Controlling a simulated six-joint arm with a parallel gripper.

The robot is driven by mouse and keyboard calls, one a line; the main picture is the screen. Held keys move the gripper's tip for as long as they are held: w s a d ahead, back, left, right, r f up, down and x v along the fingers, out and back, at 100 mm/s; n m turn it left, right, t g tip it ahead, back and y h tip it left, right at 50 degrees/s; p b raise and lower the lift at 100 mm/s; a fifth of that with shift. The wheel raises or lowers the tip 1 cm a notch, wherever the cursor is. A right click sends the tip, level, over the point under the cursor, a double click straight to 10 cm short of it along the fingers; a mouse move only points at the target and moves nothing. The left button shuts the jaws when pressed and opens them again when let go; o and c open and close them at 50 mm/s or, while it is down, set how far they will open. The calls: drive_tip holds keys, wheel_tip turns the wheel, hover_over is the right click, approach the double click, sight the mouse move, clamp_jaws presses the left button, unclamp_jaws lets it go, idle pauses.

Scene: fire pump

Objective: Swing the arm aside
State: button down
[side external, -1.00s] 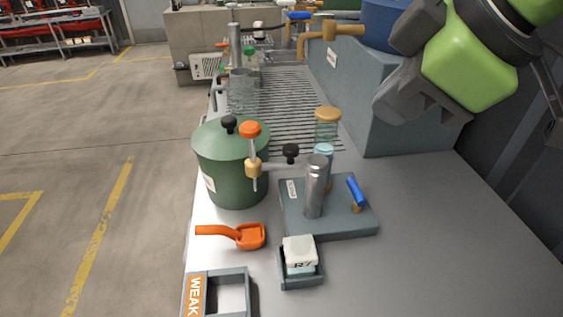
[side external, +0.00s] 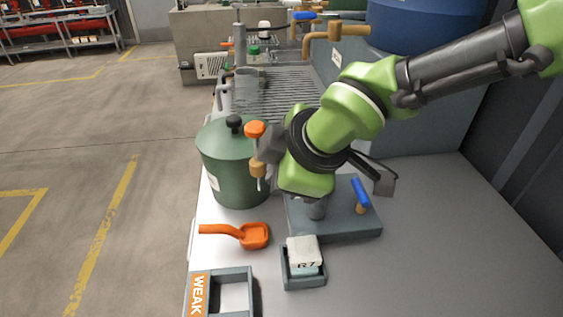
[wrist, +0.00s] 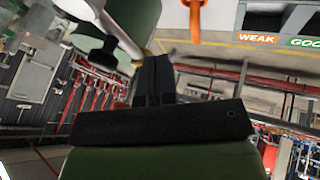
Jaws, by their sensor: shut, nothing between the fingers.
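The swing arm is a thin metal bar on a post (side external: 316,210) that stands on a grey-blue base plate (side external: 350,228). Its outer end carries an orange knob (side external: 254,129) and a brass fitting (side external: 258,168). My wrist hides most of the bar in the side view. In the wrist view a pale bar (wrist: 125,38) with a black knob (wrist: 103,54) runs just beyond my fingertips. My gripper (side external: 266,148) is shut and empty, close beside the brass fitting; I cannot tell whether it touches. Its closed fingers (wrist: 153,75) also show in the wrist view.
A green lidded pot (side external: 236,170) stands left of my gripper. An orange scoop (side external: 240,233), a small tray with a block marked R7 (side external: 304,256) and a WEAK-labelled frame (side external: 254,290) lie in front. A blue-handled valve (side external: 360,194) is on the plate. The bench's right side is clear.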

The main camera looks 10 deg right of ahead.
drive_tip(key=shift+w+f, duration=0.25)
drive_tip(key=shift+w, duration=0.85)
drive_tip(key=shift+w+d+f+m+t+h, duration=0.1)
drive_tip(key=shift+w+m+t+h, duration=0.6)
drive_tip(key=shift+m, duration=0.8)
drive_tip(key=shift+w, duration=0.25)
drive_tip(key=s+a+f+v, duration=0.1)
drive_tip(key=s+v, duration=0.1)
drive_tip(key=v, duration=1.1)
drive_tip(key=shift+g, duration=0.3)
